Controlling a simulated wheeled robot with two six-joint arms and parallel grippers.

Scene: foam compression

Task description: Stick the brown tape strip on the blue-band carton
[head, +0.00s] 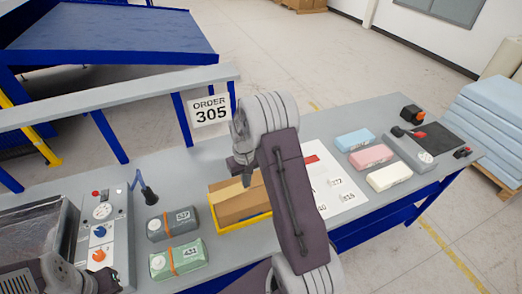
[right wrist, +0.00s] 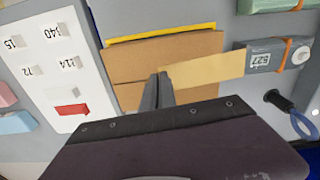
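The brown carton (head: 240,207) sits in a yellow-edged tray (head: 246,226) at the middle of the table; no blue band shows on it. It also shows in the right wrist view (right wrist: 190,43), with flap seams across its top. My right gripper (right wrist: 161,76) is above the carton, its fingers shut on one end of the light brown tape strip (right wrist: 208,71). The strip stretches right, past the carton's edge to a grey package. In the head view my right gripper (head: 243,177) partly hides the strip. My left gripper (head: 104,281) is low at the left; its fingers are unclear.
A grey package (head: 171,223) and a green package (head: 178,259) lie left of the tray. A white sheet (head: 342,190) with number labels lies right of it. Blue, pink and white packs (head: 389,176) stand farther right. A control panel (head: 103,235) is at left.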

